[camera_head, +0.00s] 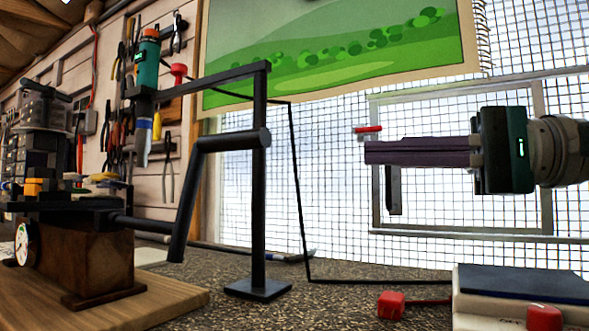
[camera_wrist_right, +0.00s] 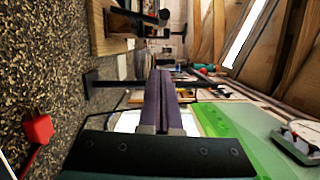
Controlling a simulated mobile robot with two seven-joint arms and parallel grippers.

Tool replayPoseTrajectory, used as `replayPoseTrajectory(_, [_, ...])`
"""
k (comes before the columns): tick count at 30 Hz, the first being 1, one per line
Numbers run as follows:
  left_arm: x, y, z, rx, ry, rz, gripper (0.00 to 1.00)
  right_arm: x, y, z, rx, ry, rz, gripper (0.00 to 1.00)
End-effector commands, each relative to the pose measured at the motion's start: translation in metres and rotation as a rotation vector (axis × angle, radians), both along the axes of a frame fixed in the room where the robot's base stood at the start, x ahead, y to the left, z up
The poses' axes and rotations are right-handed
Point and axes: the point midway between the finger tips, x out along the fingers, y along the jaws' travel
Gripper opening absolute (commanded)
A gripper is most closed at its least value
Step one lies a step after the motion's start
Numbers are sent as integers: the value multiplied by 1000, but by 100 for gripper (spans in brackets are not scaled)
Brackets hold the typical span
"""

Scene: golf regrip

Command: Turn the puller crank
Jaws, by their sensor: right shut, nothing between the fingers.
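The puller's black crank (camera_head: 186,205) stands at centre-left in the head view. Its arm rises from a shaft on the rusty brown puller block (camera_head: 100,262) to a thick horizontal handle (camera_head: 232,140) at the top. In the right wrist view the dark crank handle (camera_wrist_right: 150,18) shows at the top, beyond the fingertips. My right gripper (camera_head: 368,152) comes in from the right with its long purple-grey fingers shut and empty. Its fingertips are well to the right of the handle, with a clear gap. My left gripper is not in view.
A black post (camera_head: 259,190) on a square base stands by the handle, with a top arm reaching left. Wire mesh and a green poster are behind.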

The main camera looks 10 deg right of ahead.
Motion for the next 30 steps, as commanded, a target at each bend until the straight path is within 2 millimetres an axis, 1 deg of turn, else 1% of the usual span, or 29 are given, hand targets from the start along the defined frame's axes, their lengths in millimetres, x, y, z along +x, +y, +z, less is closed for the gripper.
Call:
replayPoseTrajectory(4, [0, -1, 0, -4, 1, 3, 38, 5, 5, 2, -16, -14, 1, 0])
replayPoseTrajectory(8, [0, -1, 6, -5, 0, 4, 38, 10, 21, 5, -14, -14, 4, 0])
replayPoseTrajectory(19, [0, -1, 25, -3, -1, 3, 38, 40, 95, 7, -13, -14, 4, 0])
replayPoseTrajectory(24, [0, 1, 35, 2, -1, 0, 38, 22, 106, 6, -16, -14, 1, 0])
replayPoseTrajectory(30, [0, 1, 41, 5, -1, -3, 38, 10, 114, 6, -16, -12, 0, 0])
